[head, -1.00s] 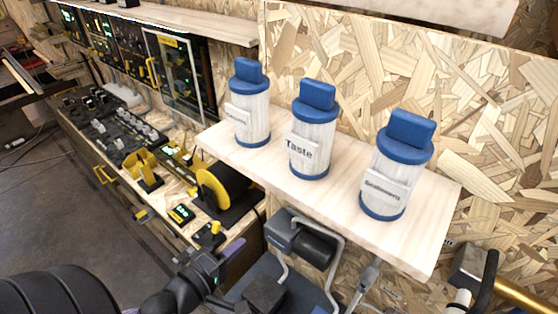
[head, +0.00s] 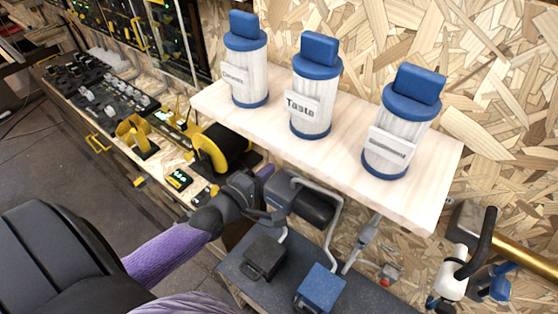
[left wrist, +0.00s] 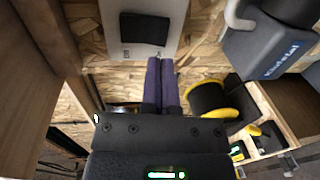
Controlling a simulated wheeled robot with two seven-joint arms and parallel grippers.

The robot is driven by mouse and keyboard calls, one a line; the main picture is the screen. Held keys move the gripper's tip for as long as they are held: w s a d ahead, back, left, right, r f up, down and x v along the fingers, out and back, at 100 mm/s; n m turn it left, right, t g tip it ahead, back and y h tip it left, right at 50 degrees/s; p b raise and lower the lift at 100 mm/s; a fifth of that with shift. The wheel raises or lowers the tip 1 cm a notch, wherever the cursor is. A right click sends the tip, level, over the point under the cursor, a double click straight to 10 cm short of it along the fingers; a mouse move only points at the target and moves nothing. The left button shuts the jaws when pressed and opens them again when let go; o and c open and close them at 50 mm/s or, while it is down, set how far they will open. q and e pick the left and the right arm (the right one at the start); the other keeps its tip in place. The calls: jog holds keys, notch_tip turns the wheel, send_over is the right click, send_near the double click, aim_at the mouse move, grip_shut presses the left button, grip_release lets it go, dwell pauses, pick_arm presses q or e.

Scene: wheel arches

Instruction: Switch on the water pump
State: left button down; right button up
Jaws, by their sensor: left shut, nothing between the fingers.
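A grey-blue pump-like unit with a dark cylinder (head: 312,206) sits below the white shelf, among pale pipes. My left gripper (head: 266,173) is just left of it, partly overlapping it in the head view. In the left wrist view a grey-blue housing with lettering (left wrist: 265,50) is at the upper right. A pale panel with a black rectangular piece (left wrist: 145,29) is straight ahead of my purple fingers (left wrist: 162,62). The fingers are together and empty; I cannot tell whether they touch the panel. No switch can be clearly made out in the head view. My right gripper is out of view.
The white shelf (head: 420,196) with three blue-capped canisters (head: 312,100) overhangs the unit. Black and blue boxes (head: 320,287) stand on a dark surface below. A yellow-and-black reel (head: 222,148) is on the workbench to the left. A brass pipe (head: 525,258) is at right.

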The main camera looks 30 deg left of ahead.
pick_arm(q)
jog(key=shift+w+d+f, duration=0.1)
jog(key=shift+w+f, duration=0.05)
jog(key=shift+w, duration=1)
jog(key=shift+w+d+f, duration=0.1)
jog(key=shift+w+f, duration=0.05)
jog(key=shift+w, duration=1)
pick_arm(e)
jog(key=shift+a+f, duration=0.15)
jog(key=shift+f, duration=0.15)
